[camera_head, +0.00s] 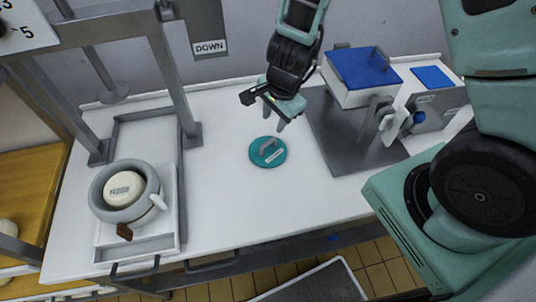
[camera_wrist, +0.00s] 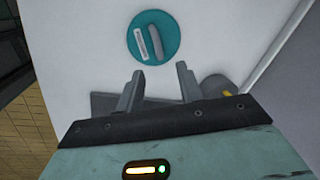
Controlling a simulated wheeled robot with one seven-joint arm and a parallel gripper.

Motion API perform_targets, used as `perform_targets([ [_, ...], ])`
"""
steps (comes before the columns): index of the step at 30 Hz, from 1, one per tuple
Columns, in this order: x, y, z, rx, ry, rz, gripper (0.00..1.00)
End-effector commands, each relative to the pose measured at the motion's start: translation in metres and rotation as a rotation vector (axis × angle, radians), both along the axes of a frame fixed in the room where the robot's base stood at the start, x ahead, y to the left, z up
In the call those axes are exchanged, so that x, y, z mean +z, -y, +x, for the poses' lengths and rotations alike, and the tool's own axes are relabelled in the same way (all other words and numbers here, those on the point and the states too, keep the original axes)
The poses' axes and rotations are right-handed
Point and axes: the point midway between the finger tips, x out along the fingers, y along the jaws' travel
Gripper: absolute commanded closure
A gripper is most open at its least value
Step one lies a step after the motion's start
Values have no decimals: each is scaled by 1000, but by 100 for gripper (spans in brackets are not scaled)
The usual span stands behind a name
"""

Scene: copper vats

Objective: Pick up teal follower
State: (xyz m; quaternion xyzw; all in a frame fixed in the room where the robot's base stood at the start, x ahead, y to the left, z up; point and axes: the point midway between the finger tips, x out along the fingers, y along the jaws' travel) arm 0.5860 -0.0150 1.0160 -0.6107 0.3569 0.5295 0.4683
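The teal follower (camera_head: 267,152) is a round teal disc with a grey bar handle and a white label. It lies flat on the white table (camera_head: 225,210), near the middle. It also shows in the wrist view (camera_wrist: 153,37), beyond my fingertips. My gripper (camera_head: 274,122) is above the table, just above and behind the disc in the head view. In the wrist view my gripper (camera_wrist: 158,78) has its two fingers spread apart with nothing between them. The fingers do not touch the disc or its handle.
A press frame with a grey ring mould (camera_head: 124,190) stands at the left. A grey stand with a blue-topped box (camera_head: 363,68) is right of the disc, and another blue-topped unit (camera_head: 435,95) is farther right. The table left of the disc is clear.

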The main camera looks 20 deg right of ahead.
Motion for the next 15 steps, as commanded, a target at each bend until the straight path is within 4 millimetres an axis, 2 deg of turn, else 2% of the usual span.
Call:
perform_targets([
  [1,-18,0,2,-3,-3,2,63],
  [4,-35,-2,5,-1,-3,3,63],
  [15,-61,-5,10,2,-1,1,63],
])
